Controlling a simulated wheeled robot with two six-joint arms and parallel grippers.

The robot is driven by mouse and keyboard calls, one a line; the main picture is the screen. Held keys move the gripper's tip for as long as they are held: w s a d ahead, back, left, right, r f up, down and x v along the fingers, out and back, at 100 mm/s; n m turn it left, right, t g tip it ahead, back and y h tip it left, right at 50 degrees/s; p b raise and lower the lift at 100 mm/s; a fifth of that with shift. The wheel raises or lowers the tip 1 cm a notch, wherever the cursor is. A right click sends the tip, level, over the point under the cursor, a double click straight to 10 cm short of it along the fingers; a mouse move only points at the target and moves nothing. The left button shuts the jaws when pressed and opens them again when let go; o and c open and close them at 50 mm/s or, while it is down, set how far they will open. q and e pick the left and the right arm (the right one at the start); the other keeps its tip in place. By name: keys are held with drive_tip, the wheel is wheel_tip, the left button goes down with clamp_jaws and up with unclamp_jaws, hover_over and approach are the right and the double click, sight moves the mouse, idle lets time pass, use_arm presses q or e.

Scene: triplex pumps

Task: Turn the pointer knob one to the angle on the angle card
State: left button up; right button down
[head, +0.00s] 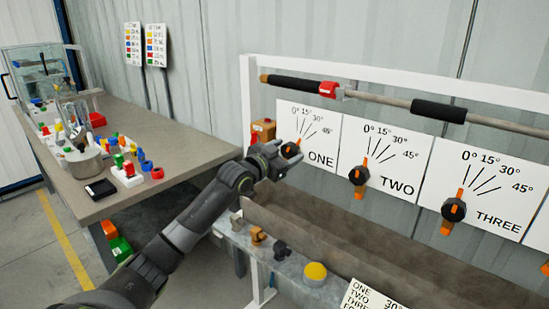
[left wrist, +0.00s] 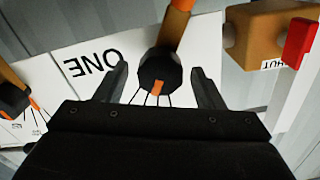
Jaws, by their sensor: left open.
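Pointer knob one (head: 290,150) is a dark round knob with an orange pointer, on the white plate marked ONE (head: 321,158). In the left wrist view the knob (left wrist: 159,70) lies between my two fingertips, with its pointer toward the fan of angle lines; its exact angle is unclear. My left gripper (head: 277,157) is open at the knob. I cannot tell whether the fingers touch it. The angle card (head: 370,297) is cut off at the bottom of the head view; it lists ONE, TWO, THREE and shows a 30° entry. My right gripper is out of view.
Knobs two (head: 358,175) and three (head: 453,210) sit to the right. A horizontal bar (head: 390,103) runs above the plates. An orange box with a red lever (head: 262,130) is close left of plate one. A brown trough (head: 340,250) lies below.

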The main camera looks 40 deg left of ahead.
use_arm(q)
drive_tip(key=s+a+p, duration=0.1)
drive_tip(key=s+p, duration=0.2)
drive_tip(key=s, duration=1.4)
drive_tip(key=shift+a, duration=0.15)
drive_tip(key=shift+s, duration=0.1)
idle(0.4)
